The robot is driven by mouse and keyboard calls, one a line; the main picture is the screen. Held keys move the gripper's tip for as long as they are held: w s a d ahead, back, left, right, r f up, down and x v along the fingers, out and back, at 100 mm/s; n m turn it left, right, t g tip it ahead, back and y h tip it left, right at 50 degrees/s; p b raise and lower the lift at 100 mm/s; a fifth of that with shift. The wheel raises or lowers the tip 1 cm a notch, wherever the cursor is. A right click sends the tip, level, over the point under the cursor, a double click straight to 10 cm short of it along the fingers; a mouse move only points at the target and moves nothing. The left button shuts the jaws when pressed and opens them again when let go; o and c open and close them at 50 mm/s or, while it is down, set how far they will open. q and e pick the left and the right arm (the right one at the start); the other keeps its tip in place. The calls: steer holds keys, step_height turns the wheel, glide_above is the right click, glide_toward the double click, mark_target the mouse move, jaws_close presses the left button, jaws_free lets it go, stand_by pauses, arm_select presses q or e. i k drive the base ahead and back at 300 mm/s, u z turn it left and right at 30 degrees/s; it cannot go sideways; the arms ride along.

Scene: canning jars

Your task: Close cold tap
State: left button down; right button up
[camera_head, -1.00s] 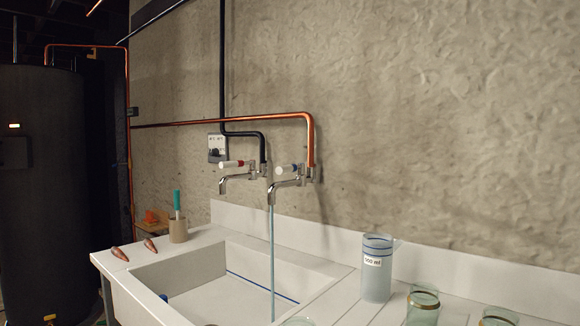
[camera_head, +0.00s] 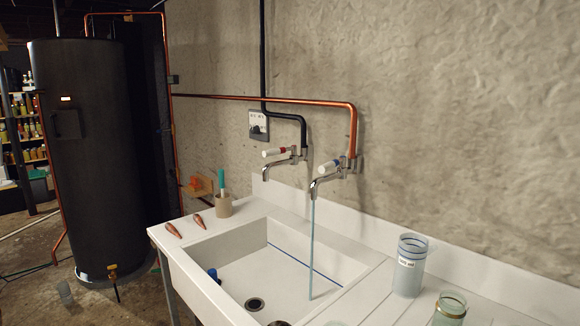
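The cold tap (camera_head: 333,178) is the right-hand one of two wall taps, with a white lever marked blue (camera_head: 330,166) and a chrome spout. A stream of water (camera_head: 311,245) runs from its spout down into the white sink (camera_head: 190,278). The tap with a red-marked white lever (camera_head: 276,152) stands to its left, and no water shows under it. Neither of my grippers is in the head view.
A measuring jug (camera_head: 409,268) and a glass jar (camera_head: 449,309) stand on the counter right of the sink. A cup with a teal-handled tool (camera_head: 223,205) and two copper-coloured cones (camera_head: 173,230) sit on the left rim. A dark tank (camera_head: 95,160) stands far left.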

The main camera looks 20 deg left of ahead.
mark_target(325, 168)
steer(key=u, duration=2.55)
steer(key=i, duration=0.3)
steer(key=z, duration=3.35)
steer(key=i, duration=0.5)
steer(key=u, duration=0.05)
